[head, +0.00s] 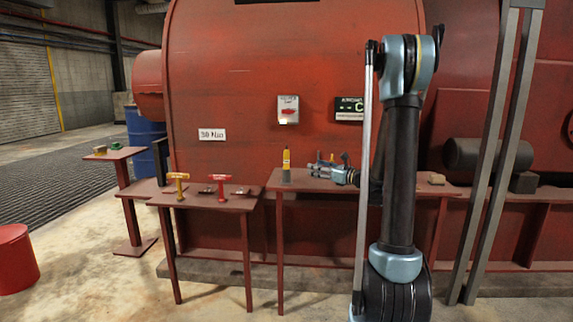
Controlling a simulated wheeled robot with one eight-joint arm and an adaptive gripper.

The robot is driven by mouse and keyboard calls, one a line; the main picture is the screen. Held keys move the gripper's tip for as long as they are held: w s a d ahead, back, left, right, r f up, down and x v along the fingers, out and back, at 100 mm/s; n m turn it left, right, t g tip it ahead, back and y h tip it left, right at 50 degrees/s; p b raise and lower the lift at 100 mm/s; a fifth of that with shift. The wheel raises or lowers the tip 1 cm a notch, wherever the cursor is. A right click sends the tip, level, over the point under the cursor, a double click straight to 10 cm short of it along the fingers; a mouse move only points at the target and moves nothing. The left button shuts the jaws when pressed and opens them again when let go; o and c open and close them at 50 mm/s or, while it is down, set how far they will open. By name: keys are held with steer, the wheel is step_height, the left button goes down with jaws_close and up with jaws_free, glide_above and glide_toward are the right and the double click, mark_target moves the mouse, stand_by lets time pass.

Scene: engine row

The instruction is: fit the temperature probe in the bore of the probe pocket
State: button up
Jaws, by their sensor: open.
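My gripper (318,170) is small in the head view, low over the red table (290,185) in the middle, its fingers toward the left. It is open. A small blue and red item (325,159) shows just behind or beside it; I cannot tell what it is. I cannot make out for sure which thing is the temperature probe or the probe pocket, and the bore is not visible. My arm hides part of the table to the right of the gripper.
An upright yellow bottle (286,165) stands left of my gripper. A yellow T-handle (178,184) and a red T-handle (221,186) stand on the left table. A red tank (250,70) rises behind. Grey posts (490,160) stand at the right.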

glide_toward(287, 160)
steer(key=w+a, duration=0.3)
steer(key=w, duration=0.2)
steer(key=shift+s+a+f+x, duration=0.1)
steer(key=shift+s+x, duration=0.05)
steer(key=shift+x, duration=0.8)
steer(key=shift+s+a+f+x, duration=0.1)
steer(key=shift+s+a+x, duration=0.05)
steer(key=shift+x, duration=0.8)
steer(key=shift+s+a+f+x, duration=0.1)
steer(key=shift+s+x, duration=0.05)
steer(key=shift+x, duration=0.8)
jaws_close()
